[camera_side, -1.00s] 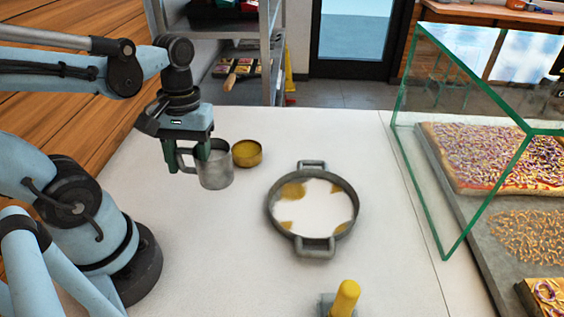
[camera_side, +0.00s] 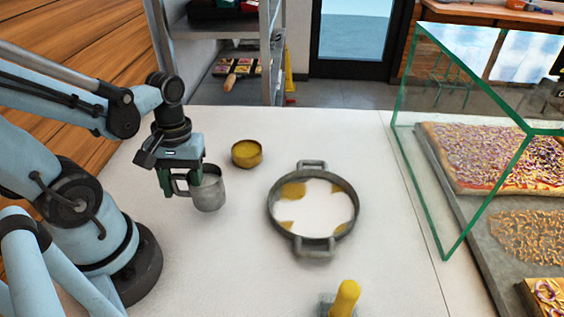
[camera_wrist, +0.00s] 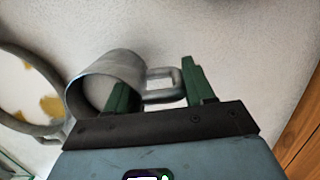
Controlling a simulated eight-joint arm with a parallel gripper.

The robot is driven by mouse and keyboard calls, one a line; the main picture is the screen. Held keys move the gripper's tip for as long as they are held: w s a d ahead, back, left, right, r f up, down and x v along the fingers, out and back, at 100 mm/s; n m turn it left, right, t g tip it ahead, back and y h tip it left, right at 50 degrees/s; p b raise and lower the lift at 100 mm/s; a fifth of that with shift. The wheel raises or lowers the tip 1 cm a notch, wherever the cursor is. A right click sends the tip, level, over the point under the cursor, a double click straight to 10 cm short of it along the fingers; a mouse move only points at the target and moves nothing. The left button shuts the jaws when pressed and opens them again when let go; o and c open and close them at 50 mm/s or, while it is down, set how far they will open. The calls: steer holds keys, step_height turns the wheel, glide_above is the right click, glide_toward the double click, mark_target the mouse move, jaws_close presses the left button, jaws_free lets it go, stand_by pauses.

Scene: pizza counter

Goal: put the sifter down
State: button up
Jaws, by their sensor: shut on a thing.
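The sifter (camera_side: 209,190) is a grey metal cup with a side handle, upright at the left of the white counter in the side view. My gripper (camera_side: 181,187) is shut on its handle, with the cup to the right of the fingers. In the wrist view the sifter (camera_wrist: 108,82) lies left of the green fingers of my gripper (camera_wrist: 162,92), and its handle runs between them. I cannot tell for sure whether the sifter's base touches the counter.
A small round tin with yellow contents (camera_side: 246,154) stands just behind the sifter. A two-handled round pan (camera_side: 352,210) with yellow patches sits to the right. A yellow-handled tool (camera_side: 345,298) is at the front. A glass guard (camera_side: 440,150) covers pizzas at right. Counter in front of the sifter is clear.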

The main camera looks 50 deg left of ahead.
mark_target(186, 196)
steer(key=shift+f, duration=1.5)
steer(key=shift+f, duration=0.1)
steer(key=o, duration=1.3)
steer(key=shift+w+r, duration=0.7)
steer(key=shift+r, duration=5.3)
steer(key=w+d+m+t, duration=0.1)
steer(key=w+m+t, duration=0.2)
steer(key=w+d+m+t, duration=0.1)
steer(key=w+m+t, duration=0.1)
steer(key=w+m, duration=0.1)
steer(key=w+d+m+t, duration=0.2)
steer(key=w+m+t, duration=0.1)
steer(key=w, duration=0.1)
steer(key=shift+w+r+m+t+y, duration=0.25)
steer(key=shift+r+m+t+y, duration=0.05)
steer(key=shift+y, duration=0.1)
